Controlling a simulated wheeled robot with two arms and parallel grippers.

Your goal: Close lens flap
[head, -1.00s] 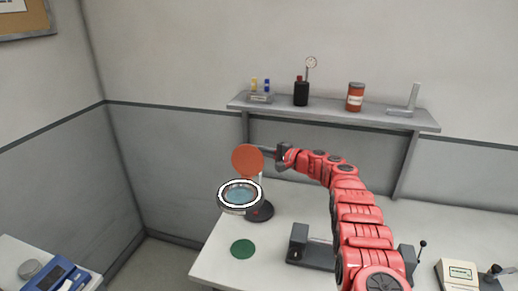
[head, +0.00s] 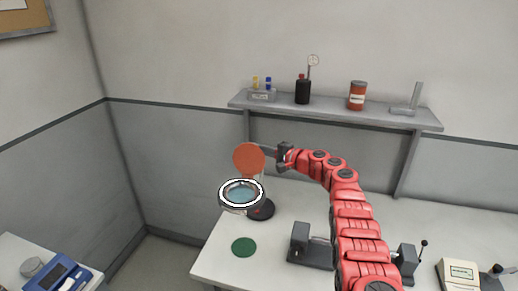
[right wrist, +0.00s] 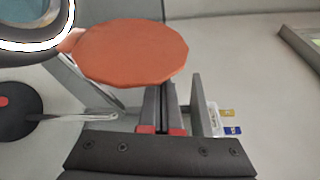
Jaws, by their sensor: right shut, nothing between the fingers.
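The lens (head: 240,194) is a round glass in a white and grey ring, held above the table on a stand with a dark round base (head: 261,210). Its flap, an orange disc (head: 249,158), stands raised at the lens's back edge. In the right wrist view the flap (right wrist: 131,52) fills the upper middle, and part of the lens ring (right wrist: 40,40) shows at the upper left. My right gripper (right wrist: 161,112) is shut and empty; its fingertips reach to the flap's edge, and I cannot tell whether they touch it. My left gripper is not in view.
A green disc (head: 244,247) lies on the white table (head: 215,262) in front of the stand. A grey device (head: 309,247) stands to the right, below my right arm. A wall shelf (head: 330,112) with bottles and a jar runs behind.

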